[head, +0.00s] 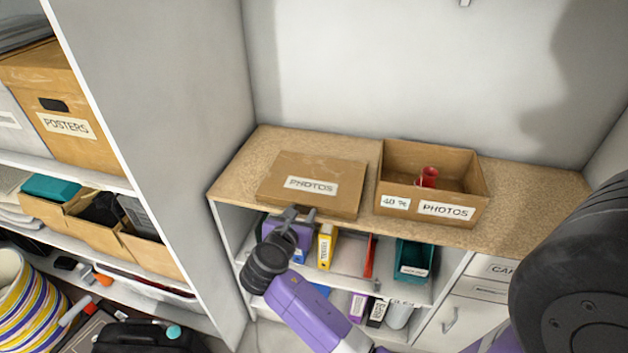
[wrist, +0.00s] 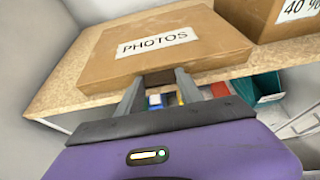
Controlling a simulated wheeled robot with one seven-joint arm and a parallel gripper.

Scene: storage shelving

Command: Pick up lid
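The lid (head: 335,198) is a flat brown cardboard piece with a white PHOTOS label, lying on the wooden counter top at the left. It also fills the upper middle of the wrist view (wrist: 210,45). My gripper (head: 300,212) is at the lid's front edge, left of its middle. In the wrist view my gripper (wrist: 158,78) has its two grey fingers apart, with a dark patch of the lid's front side between their tips. Nothing is held. Whether the fingertips touch the lid I cannot tell.
An open cardboard PHOTOS box (head: 463,188) with a red object (head: 428,177) inside stands close to the lid's right. Binders (head: 326,246) and a teal bin (head: 413,260) sit on the shelf under the counter (head: 540,215). A grey side panel (head: 165,120) rises at the left.

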